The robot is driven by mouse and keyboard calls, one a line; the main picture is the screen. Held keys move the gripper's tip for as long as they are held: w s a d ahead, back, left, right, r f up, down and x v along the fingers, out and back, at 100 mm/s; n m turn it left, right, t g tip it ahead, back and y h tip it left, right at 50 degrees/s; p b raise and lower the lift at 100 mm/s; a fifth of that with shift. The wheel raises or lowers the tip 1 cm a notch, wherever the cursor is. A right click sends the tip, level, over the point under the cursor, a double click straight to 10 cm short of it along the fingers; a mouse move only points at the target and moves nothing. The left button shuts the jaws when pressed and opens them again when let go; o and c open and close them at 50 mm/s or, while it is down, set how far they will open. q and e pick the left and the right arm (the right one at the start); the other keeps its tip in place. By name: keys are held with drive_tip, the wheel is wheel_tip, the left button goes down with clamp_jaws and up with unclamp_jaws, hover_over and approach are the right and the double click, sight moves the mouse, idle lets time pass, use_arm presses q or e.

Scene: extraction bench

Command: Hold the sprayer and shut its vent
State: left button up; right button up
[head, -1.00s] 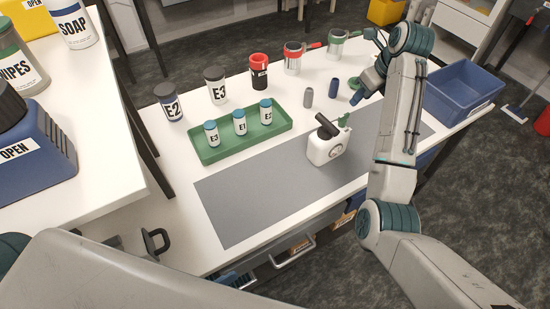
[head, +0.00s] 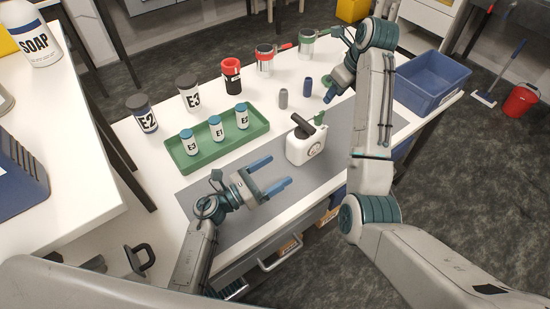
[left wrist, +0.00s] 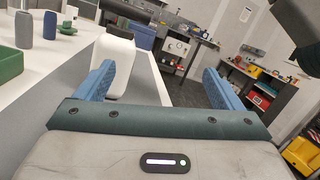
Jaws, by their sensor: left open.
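The white sprayer (head: 306,149) stands upright on the grey mat (head: 225,225), with a dark handle (head: 302,126) and a green part (head: 319,118) on top. A round dial-like mark shows on its side. My left gripper (head: 279,173) is open and empty, left of the sprayer, its blue fingers pointing toward it but apart. In the left wrist view the sprayer's white body (left wrist: 113,66) shows partly behind the left finger; the open fingers (left wrist: 161,80) hold nothing. My right gripper (head: 332,95) hangs beyond the sprayer, near the small cylinders; its jaw gap is unclear.
A green tray (head: 198,169) holds several small blue-capped bottles left of the sprayer. Grey (head: 283,98) and blue (head: 307,87) cylinders stand behind it. A blue bin (head: 432,82) sits at the bench's right end. Larger jars stand along the back.

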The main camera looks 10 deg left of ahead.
sight(302, 141)
use_arm(q)
drive_tip(key=w+f+y, duration=0.1)
drive_tip(key=w, duration=0.1)
drive_tip(key=w+f+m+y, duration=0.1)
drive_tip(key=w, duration=0.1)
drive_tip(key=w+f+y, duration=0.1)
drive_tip(key=w, duration=0.2)
drive_tip(key=shift+m+t, duration=0.3)
drive_tip(key=x, duration=1)
drive_tip(key=shift+w+d+f, duration=0.1)
drive_tip(key=shift+w, duration=0.25)
drive_tip(key=c, duration=1.3)
